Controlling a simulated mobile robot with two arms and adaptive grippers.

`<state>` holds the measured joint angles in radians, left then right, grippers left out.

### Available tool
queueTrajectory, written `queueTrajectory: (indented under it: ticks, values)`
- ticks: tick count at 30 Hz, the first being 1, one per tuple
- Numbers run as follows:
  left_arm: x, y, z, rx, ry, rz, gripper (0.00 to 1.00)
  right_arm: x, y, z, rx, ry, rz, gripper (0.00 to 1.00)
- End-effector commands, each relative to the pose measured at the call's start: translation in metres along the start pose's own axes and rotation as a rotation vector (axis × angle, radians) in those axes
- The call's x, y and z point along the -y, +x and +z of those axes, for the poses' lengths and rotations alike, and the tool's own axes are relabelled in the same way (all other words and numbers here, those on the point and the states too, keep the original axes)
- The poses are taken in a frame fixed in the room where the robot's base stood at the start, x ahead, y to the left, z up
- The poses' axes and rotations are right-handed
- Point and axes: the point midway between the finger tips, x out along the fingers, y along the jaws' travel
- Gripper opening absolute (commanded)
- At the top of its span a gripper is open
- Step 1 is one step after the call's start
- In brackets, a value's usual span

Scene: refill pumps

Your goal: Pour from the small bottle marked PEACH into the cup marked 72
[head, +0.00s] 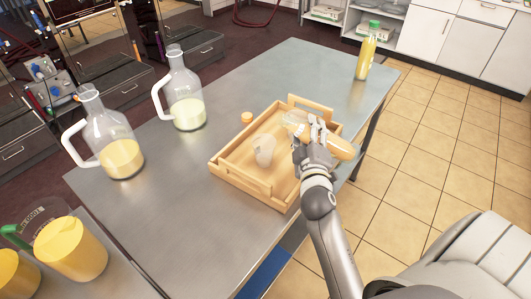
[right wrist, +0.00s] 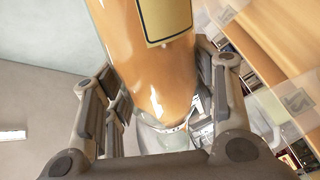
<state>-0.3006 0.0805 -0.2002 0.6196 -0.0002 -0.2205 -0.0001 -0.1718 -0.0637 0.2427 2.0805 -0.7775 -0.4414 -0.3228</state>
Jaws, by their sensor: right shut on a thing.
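My right gripper (head: 318,140) is shut on a small bottle of orange liquid (head: 342,148), held tilted well over above the tray's right side. In the right wrist view the bottle (right wrist: 150,60) lies between the fingers; part of its dark-bordered label (right wrist: 166,18) shows, but no wording is readable. A clear cup (head: 263,150) stands in the wooden tray (head: 240,180), left of the gripper; its mark is not readable. Another clear shape (head: 294,119) shows just left of the fingers; I cannot tell whether it is a cup or the bottle's neck. My left gripper is out of view.
An orange cap (head: 246,118) lies near the tray's far left side. Two handled glass jugs (head: 122,158) (head: 187,112) stand left on the metal table (head: 190,220). A yellow bottle with a green cap (head: 365,55) stands at the far right corner. The near table area is clear.

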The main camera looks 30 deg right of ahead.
Motion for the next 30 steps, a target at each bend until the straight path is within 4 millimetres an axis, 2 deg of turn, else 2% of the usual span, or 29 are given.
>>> queueTrajectory:
  ticks: [11,21,30]
  values:
    - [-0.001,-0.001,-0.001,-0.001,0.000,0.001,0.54,0.002,0.000,0.000,-0.006,-0.087,0.007,0.00]
    - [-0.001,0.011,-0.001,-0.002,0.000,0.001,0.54,0.018,0.001,0.006,-0.005,-0.154,0.006,0.00]
    - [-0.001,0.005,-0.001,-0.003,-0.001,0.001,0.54,0.013,0.001,0.004,-0.004,-0.177,0.006,0.00]
